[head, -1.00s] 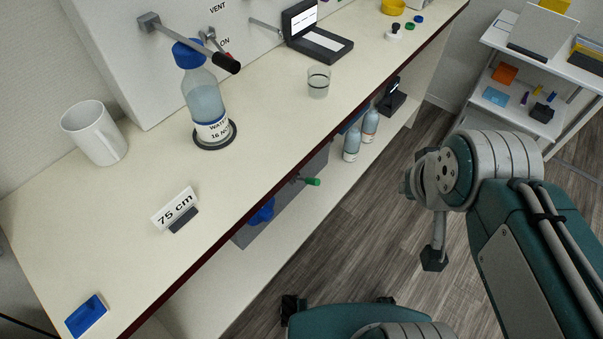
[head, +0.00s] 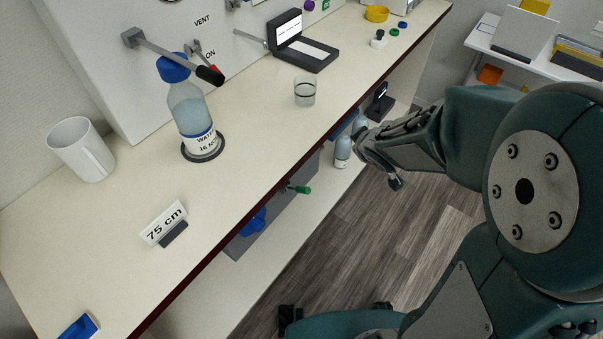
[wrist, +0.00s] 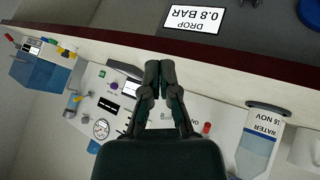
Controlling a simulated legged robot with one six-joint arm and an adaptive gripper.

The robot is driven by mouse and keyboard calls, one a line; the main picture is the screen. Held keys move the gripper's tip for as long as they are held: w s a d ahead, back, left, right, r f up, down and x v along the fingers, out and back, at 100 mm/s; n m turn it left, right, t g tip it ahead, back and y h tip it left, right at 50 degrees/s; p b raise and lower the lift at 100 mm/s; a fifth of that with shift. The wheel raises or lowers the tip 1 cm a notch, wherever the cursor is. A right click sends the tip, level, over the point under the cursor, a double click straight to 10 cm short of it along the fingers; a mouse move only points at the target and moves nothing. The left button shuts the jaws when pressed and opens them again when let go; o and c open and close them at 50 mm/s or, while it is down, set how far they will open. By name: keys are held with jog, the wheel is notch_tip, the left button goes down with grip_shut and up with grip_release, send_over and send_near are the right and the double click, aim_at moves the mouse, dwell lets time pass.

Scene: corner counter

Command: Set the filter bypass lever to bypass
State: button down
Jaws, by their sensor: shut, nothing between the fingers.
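My gripper (wrist: 165,68) is shut and empty in the wrist view, its two dark fingers together, touching nothing. In the head view my arm reaches out in front of the counter. No lever is marked as the filter bypass. A green-handled lever (head: 299,189) sticks out from a grey panel (head: 283,205) under the counter, beside a blue part (head: 254,222). A long black-gripped lever (head: 180,60) and a small red-tipped lever (head: 206,53) by VENT and ON labels are on the wall box. The wrist view, upside down, shows a DROP 0.8 BAR label (wrist: 208,18).
Bottles (head: 343,150) stand on the lower shelf. Open floor lies in front; a white shelf rack is at right.

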jog(key=a+f+n+g+y, duration=0.1)
jog(key=a+f+n+y, duration=0.2)
jog(key=f, duration=0.4)
jog(key=n+g+y, duration=0.1)
jog(key=g+y, duration=0.1)
send_near(302, 189)
jog(key=r, duration=0.2)
jog(key=shift+w+a+f, duration=0.1)
jog(key=shift+f, duration=0.05)
jog(key=x, duration=1)
jog(key=shift+a, duration=0.15)
jog(key=shift+d+f+t+y, duration=0.1)
jog(key=shift+d+t+y, duration=0.1)
jog(key=shift+t+y, duration=0.15)
